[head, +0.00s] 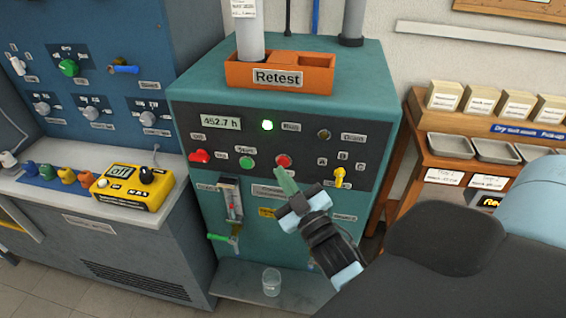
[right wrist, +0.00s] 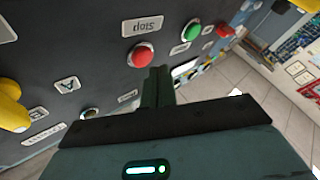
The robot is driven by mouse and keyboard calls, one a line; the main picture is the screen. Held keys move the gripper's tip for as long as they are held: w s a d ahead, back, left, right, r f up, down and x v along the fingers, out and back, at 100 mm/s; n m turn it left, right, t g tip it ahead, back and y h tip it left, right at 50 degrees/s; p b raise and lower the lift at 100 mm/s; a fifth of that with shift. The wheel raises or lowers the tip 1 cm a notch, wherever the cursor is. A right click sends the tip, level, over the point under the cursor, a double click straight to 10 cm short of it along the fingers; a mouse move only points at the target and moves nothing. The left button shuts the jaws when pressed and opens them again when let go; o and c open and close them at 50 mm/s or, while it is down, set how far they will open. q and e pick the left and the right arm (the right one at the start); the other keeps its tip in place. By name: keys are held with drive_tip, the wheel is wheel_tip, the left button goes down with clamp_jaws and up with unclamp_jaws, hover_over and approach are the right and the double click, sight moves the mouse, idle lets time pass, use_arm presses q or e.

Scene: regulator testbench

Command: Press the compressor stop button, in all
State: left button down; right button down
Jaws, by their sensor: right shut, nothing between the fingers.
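The teal compressor cabinet (head: 335,75) has a dark control panel. Its red round stop button (head: 283,160) sits right of a green button (head: 247,162). In the right wrist view the stop button (right wrist: 140,55) has a label reading Stop (right wrist: 143,25) beside it, upside down. My right gripper (head: 284,173) is shut and empty, its fingertips just below the stop button in the head view. In the right wrist view the fingertips (right wrist: 160,72) are close beside the button. I cannot tell whether they touch. The left gripper is not in view.
A glass (head: 271,282) stands on the low shelf. A yellow tester (head: 133,187) lies on the left bench.

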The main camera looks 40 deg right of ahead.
idle(0.8)
drive_tip(key=shift+w+d, duration=0.1)
drive_tip(key=shift+w+d, duration=0.2)
drive_tip(key=shift+d, duration=0.05)
